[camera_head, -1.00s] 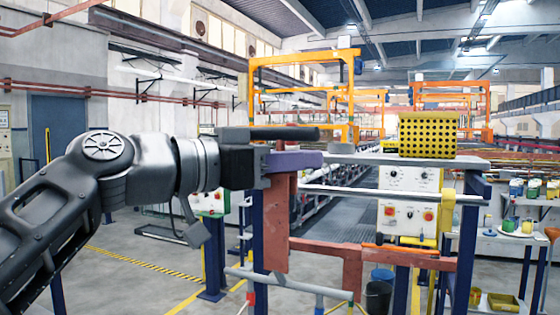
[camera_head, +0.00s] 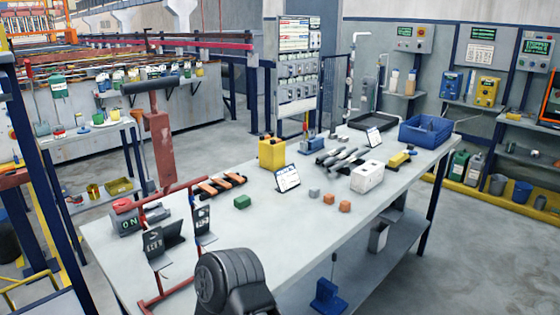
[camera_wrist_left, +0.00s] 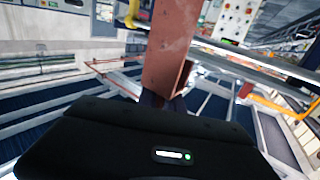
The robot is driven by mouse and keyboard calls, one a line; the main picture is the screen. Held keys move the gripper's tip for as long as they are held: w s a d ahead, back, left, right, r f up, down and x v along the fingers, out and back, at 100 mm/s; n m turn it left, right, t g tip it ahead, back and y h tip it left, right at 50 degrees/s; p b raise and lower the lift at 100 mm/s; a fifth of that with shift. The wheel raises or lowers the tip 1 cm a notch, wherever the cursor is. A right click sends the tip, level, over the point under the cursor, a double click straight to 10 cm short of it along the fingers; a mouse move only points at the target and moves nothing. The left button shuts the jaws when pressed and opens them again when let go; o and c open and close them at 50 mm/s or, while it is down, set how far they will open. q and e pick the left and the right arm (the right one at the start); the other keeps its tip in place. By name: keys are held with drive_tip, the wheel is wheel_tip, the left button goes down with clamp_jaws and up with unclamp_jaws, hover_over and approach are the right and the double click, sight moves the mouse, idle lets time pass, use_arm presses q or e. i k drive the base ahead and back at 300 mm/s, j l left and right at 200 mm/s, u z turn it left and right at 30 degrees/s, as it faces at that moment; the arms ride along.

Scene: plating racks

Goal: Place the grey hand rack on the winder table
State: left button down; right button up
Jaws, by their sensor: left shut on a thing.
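The grey hand rack (camera_wrist_left: 172,50) shows in the left wrist view only as a broad rust-coloured post rising just beyond my left gripper (camera_wrist_left: 165,100). The gripper is shut on it; the gripper's dark body hides the jaws and much of the rack. The winder table (camera_head: 270,245), a long pale bench, fills the middle of the head view. A red hand rack (camera_head: 182,188) stands at its left end, with a dark handle on a rust-coloured post and dark plates on red tubes. My right gripper is out of view.
On the table are a green block (camera_head: 242,202), a yellow canister (camera_head: 272,153), a tablet (camera_head: 288,179), a white box (camera_head: 367,177) and a blue bin (camera_head: 426,131). Bare tabletop shows along the front middle. In the wrist view, rails and a control panel (camera_wrist_left: 235,18) lie beyond the post.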

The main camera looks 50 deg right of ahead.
sight(278, 236)
drive_tip(key=k, duration=0.65)
drive_tip(key=z, duration=1.9)
drive_tip(key=i+l, duration=0.35)
drive_tip(key=i, duration=0.2)
drive_tip(key=i+l, duration=0.3)
drive_tip(key=i, duration=0.2)
drive_tip(key=l+z, duration=0.05)
